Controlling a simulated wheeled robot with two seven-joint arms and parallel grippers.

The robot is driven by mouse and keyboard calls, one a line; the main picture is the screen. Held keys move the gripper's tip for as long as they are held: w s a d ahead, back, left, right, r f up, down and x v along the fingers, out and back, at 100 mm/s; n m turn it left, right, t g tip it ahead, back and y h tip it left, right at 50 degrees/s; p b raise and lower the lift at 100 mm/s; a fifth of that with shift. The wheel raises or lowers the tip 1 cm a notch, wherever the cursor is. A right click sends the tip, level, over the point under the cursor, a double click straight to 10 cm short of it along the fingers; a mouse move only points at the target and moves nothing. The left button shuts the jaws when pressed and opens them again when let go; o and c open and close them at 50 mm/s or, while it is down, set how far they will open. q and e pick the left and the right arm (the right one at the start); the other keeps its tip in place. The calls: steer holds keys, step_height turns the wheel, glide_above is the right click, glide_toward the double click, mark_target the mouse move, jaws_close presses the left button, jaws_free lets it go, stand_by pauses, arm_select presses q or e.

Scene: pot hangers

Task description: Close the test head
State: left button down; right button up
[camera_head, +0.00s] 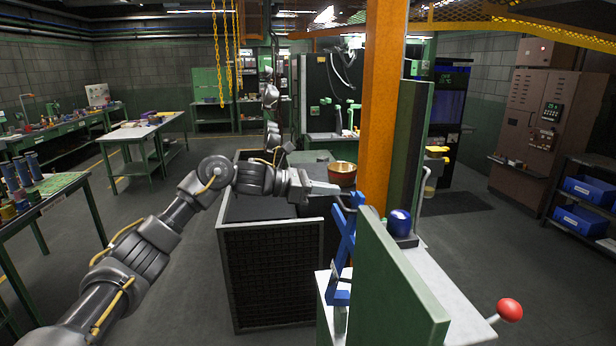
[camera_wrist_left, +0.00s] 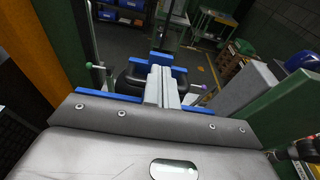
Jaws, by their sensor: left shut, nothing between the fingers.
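No part is marked as the test head, and I cannot tell which one it is. A blue frame (camera_head: 342,255) of crossed bars stands by the green panel (camera_head: 385,270) in the head view. My left gripper (camera_head: 328,188) reaches in from the left and ends just left of the frame's top. In the left wrist view its grey fingers (camera_wrist_left: 163,86) are together and empty, with blue bars (camera_wrist_left: 108,95) around them. A black rounded part (camera_wrist_left: 135,78) lies beyond the fingers. I cannot tell whether they touch anything. My right gripper is not in view.
A blue round object (camera_head: 399,222) sits right of the pillar. A red ball knob (camera_head: 510,310) sticks out at lower right.

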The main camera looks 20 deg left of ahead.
mark_target(358, 194)
arm_select(q)
steer(key=p+x, duration=0.2)
steer(key=x, duration=0.1)
steer(key=shift+w+d+r, duration=0.1)
steer(key=shift+w+d, duration=0.1)
steer(key=shift+d, duration=0.1)
steer(key=shift+w+d+f+p, duration=0.25)
steer(key=shift+d+f+p, duration=0.05)
steer(key=shift+d, duration=0.05)
